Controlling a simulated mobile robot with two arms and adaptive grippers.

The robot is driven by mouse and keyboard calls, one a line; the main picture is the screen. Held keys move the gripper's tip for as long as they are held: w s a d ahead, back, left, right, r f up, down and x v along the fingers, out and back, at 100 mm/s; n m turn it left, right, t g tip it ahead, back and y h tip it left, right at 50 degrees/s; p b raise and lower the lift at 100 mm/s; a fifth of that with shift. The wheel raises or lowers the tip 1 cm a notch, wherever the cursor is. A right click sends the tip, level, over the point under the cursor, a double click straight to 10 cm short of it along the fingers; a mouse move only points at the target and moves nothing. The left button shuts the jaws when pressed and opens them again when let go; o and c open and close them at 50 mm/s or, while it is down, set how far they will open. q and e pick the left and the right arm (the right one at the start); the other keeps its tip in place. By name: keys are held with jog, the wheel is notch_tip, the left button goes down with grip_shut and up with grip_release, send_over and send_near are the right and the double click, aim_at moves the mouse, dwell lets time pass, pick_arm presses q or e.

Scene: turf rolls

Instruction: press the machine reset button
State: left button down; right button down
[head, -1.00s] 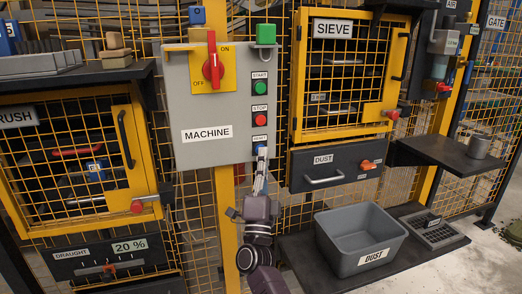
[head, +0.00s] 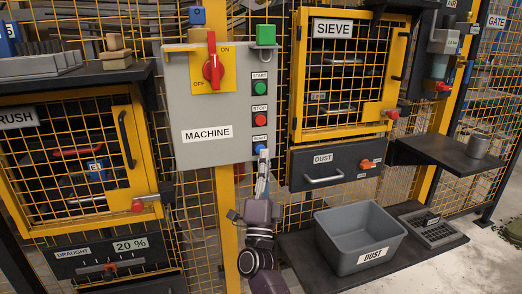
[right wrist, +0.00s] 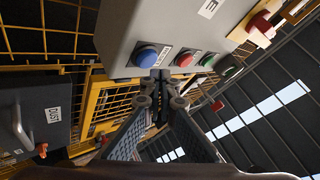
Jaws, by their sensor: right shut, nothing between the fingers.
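The grey machine panel (head: 205,105) carries a column of labelled buttons. The blue reset button (head: 260,148) is the lowest, under the red stop button (head: 260,120) and the green start button (head: 260,88). My right gripper (head: 264,154) is shut and empty, its tips at the panel's lower edge, just below and right of the reset button. In the right wrist view the reset button (right wrist: 147,56) shows clear beside the shut fingertips (right wrist: 157,75). I cannot tell whether they touch the panel. My left gripper is out of view.
A red on/off switch (head: 213,70) sits higher on the panel. The dust drawer (head: 325,168) is close to the right, with an open grey dust bin (head: 360,240) below. Yellow mesh guards surround the panel.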

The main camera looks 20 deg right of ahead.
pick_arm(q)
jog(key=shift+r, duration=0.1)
pick_arm(e)
jog(key=shift+s, duration=0.1)
